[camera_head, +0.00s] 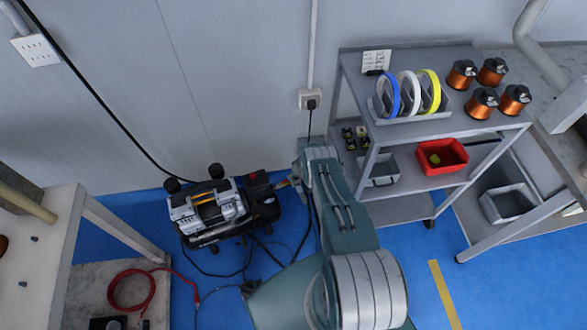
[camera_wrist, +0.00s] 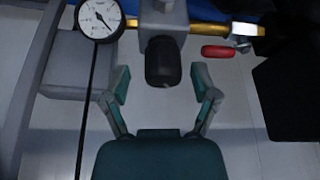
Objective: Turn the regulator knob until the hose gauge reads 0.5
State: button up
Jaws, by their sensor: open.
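In the wrist view the regulator knob (camera_wrist: 163,64) is a dark ribbed cylinder below a grey fitting. My gripper (camera_wrist: 161,74) is open, with one green-padded finger on each side of the knob and a visible gap on both sides. The round white hose gauge (camera_wrist: 100,19) is at the upper left; its dark needle shows, but its numbers are too small to read. In the head view the compressor (camera_head: 208,210) stands on the blue floor by the wall. My arm reaches down to its right side; the knob, gauge and fingers cannot be made out there.
A brass pipe (camera_wrist: 188,28) and a red lever (camera_wrist: 218,51) are right of the knob in the wrist view. A grey shelf cart (camera_head: 400,125) stands right of my arm. Black cables and a red hose (camera_head: 132,288) lie near the compressor.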

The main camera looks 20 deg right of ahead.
jog(key=shift+a+f, duration=0.1)
jog(key=shift+a, duration=0.1)
grip_shut()
jog(key=shift+m, duration=0.3)
jog(key=shift+s+f+m+h, duration=0.15)
jog(key=shift+m+h, duration=0.35)
jog(key=shift+m, duration=0.8)
grip_release()
